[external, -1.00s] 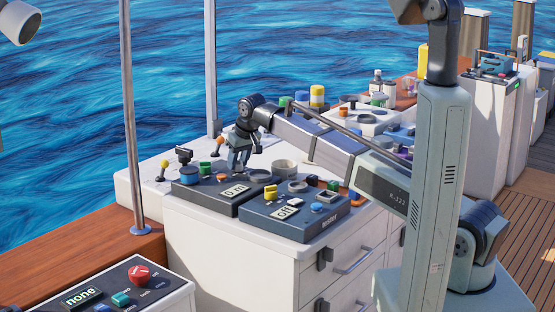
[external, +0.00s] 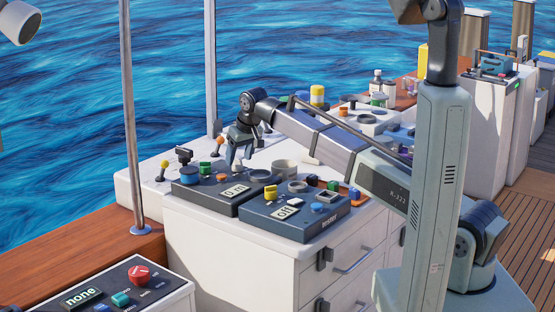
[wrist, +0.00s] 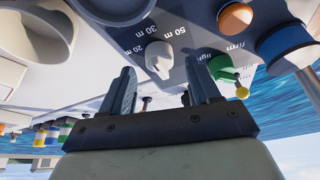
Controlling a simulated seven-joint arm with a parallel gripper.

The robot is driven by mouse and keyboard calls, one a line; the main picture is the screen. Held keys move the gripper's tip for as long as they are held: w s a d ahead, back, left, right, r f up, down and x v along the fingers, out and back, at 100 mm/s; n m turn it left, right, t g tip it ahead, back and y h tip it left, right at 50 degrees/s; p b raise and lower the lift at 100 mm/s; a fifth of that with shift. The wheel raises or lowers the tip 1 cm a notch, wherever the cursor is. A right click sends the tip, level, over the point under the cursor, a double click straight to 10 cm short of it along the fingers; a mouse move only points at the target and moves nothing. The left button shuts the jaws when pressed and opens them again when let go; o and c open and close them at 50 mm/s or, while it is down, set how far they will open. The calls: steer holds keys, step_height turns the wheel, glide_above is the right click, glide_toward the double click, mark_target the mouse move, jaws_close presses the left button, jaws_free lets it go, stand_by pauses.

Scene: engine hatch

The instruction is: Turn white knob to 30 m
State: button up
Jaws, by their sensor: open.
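The white knob (wrist: 160,58) sits on a dark panel (wrist: 125,35) in the wrist view, with 20 m, 30 m and 50 m printed around it. Its exact pointer setting is hard to tell. My gripper (wrist: 160,88) is open and empty, one finger to each side of the knob's line in the picture; contact with the knob does not show. In the external view my gripper (external: 239,152) hangs above the back of the left dark panel (external: 213,196). That panel's display (external: 235,190) seems to read "0 m".
Close to the knob in the wrist view are a green knob (wrist: 222,68), an orange knob (wrist: 235,18) and a blue knob (wrist: 285,42). A second panel (external: 300,222) with a yellow knob (external: 271,192) stands to the right in the external view. Small levers stand behind.

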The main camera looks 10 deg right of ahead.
steer(key=v, duration=1.1)
steer(key=shift+s+r, duration=0.15)
steer(key=shift+r, duration=0.15)
